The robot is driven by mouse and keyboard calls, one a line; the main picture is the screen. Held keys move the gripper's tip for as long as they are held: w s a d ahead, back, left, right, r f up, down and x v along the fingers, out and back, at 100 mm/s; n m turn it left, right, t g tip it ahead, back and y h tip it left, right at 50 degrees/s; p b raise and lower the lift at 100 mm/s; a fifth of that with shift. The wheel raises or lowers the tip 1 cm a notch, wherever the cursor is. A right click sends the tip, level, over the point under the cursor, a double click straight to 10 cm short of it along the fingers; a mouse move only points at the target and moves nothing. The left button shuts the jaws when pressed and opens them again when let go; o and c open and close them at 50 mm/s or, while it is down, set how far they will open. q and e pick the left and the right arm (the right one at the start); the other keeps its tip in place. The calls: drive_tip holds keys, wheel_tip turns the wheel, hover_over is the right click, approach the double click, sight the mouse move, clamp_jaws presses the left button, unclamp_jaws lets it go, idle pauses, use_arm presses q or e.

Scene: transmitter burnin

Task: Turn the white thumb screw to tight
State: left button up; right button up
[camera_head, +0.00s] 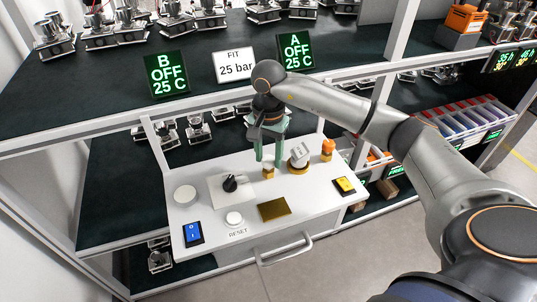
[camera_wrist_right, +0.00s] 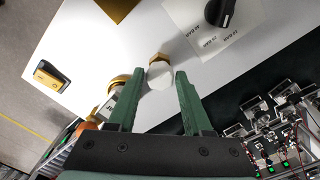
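The white thumb screw (camera_wrist_right: 159,76) has a pale cap on a brass base and stands on the white panel. In the head view its brass base (camera_head: 268,174) shows below my fingers. My right gripper (camera_wrist_right: 158,80) has green fingers, one on each side of the white cap, with visible gaps, so it is open. In the head view the right gripper (camera_head: 268,160) points down at the screw from above. Whether the fingertips are level with the cap is hard to tell. My left gripper is not in view.
Right of the screw stand a brass-and-silver fitting (camera_head: 299,157) and an orange-topped one (camera_head: 328,147). The panel also bears a black rotary knob (camera_head: 230,183), a blue switch (camera_head: 193,233), a reset button (camera_head: 234,218) and a yellow switch (camera_head: 344,186).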

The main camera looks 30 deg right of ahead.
clamp_jaws()
drive_tip(key=shift+m, duration=0.4)
drive_tip(key=m, duration=0.3)
drive_tip(key=shift+m+b, duration=0.3)
drive_tip(key=shift+m, duration=0.1)
drive_tip(key=m, duration=1)
drive_tip(key=shift+m, duration=2.2)
